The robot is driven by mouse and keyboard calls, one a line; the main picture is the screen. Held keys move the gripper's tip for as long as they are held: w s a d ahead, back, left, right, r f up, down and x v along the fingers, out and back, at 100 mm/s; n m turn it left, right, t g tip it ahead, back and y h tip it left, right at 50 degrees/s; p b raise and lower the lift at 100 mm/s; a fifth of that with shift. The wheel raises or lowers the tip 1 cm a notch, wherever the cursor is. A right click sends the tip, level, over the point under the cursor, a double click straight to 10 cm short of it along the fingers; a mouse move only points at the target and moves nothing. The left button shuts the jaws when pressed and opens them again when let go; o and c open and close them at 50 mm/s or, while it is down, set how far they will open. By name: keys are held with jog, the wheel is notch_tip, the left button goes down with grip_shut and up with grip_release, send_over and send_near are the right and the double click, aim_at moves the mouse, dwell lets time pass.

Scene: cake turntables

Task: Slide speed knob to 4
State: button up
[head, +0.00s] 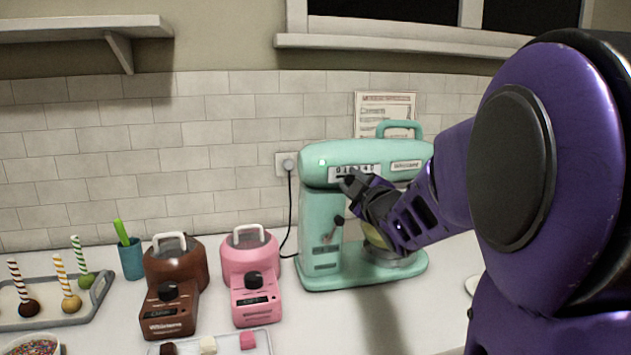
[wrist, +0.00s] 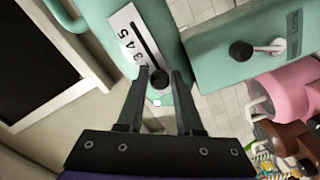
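The mint green mixer (head: 322,225) stands on the counter with a white number scale (head: 340,170) on its upper front. In the wrist view the scale (wrist: 126,38) shows 3, 4 and 5 beside a dark slot. The round black speed knob (wrist: 159,78) sits low in the slot in that view, on the low side of the 3. My gripper (wrist: 160,72) has its fingers apart, with the knob between the tips. Little gap shows beside the knob; I cannot tell whether both fingers press on it. In the head view my gripper (head: 349,180) hides the knob and the lower scale edge.
A black lever knob (head: 338,220) is on the mixer's column. Pink (head: 250,260) and brown (head: 172,265) machines stand to the left, with a cake pop tray (head: 100,290) farther left. A power cord (head: 290,215) runs to the wall outlet. Some counter before the mixer is clear.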

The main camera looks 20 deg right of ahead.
grip_shut()
dwell(1.1)
